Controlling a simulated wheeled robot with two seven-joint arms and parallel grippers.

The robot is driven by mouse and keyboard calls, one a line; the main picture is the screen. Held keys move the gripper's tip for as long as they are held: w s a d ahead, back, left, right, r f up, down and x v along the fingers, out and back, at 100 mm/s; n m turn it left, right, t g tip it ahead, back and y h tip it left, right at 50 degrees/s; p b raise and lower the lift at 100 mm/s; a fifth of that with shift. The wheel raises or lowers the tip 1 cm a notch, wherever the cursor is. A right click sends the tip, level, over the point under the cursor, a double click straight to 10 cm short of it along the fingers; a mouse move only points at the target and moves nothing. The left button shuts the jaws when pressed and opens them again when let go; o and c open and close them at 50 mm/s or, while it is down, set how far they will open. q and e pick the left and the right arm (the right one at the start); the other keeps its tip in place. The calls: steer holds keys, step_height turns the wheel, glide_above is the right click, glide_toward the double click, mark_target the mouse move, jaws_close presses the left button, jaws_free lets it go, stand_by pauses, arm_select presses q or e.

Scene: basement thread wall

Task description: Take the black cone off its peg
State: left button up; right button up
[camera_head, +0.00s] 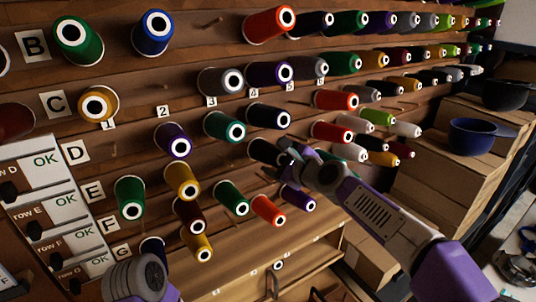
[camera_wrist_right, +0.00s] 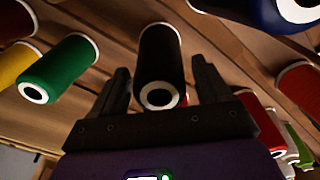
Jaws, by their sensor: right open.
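The black cone (camera_head: 264,150) with a white ring at its end sits on the wall of pegs, below a dark blue cone. In the head view its right side is partly covered by my right gripper (camera_head: 289,157). In the right wrist view the black cone (camera_wrist_right: 161,60) points towards the camera between the two open fingers of my right gripper (camera_wrist_right: 160,74). Gaps show on both sides of it, and I see no finger touching it. Its peg is hidden inside it. My left arm shows at the bottom left of the head view, but its gripper does not show.
A dark blue cone (camera_head: 268,115) is just above, and a green cone (camera_head: 232,197) is at the lower left. Red cones (camera_head: 332,131) stand to the right. A switch panel (camera_head: 45,190) is at the left.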

steer(key=shift+s, duration=0.15)
steer(key=shift+r, duration=0.1)
steer(key=shift+c, duration=1)
steer(key=c, duration=0.7)
steer(key=shift+v, duration=2.55)
steer(key=s+d, duration=0.3)
steer(key=s, duration=0.2)
steer(key=shift+d+r, duration=0.35)
steer(key=shift+r, duration=0.15)
steer(key=shift+s+d+r+p, duration=0.5)
steer(key=shift+s+d+r, duration=0.1)
steer(key=shift+s+r, duration=0.15)
steer(key=shift+s+d+r+p, duration=0.55)
steer(key=shift+s+r, duration=0.1)
steer(key=shift+s, duration=0.15)
